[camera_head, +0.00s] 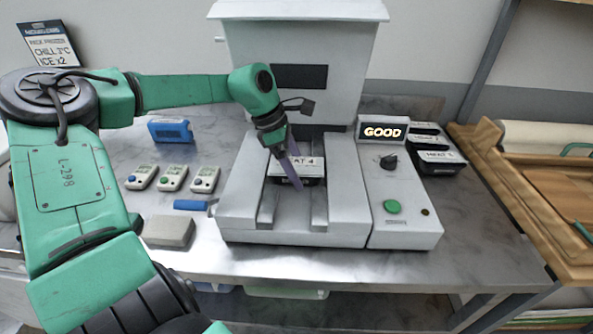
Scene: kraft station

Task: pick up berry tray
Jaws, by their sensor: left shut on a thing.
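A black tray (312,172) with a white label that reads like "MEAT 4" sits in the middle of the grey sealing machine, between its two rails. I see no tray with a berry label. My left gripper (291,165) reaches down over this tray from the upper left and is shut on it. A finger crosses the left part of the label, and the exact contact is hidden. My right gripper is not in view.
The machine (240,190) has a lit "GOOD" display (383,132) and a green button (392,206). More labelled black trays (440,160) stand at its right. Several small devices (173,178), a blue box (172,130) and a grey block (168,232) lie left. The table's front right is clear.

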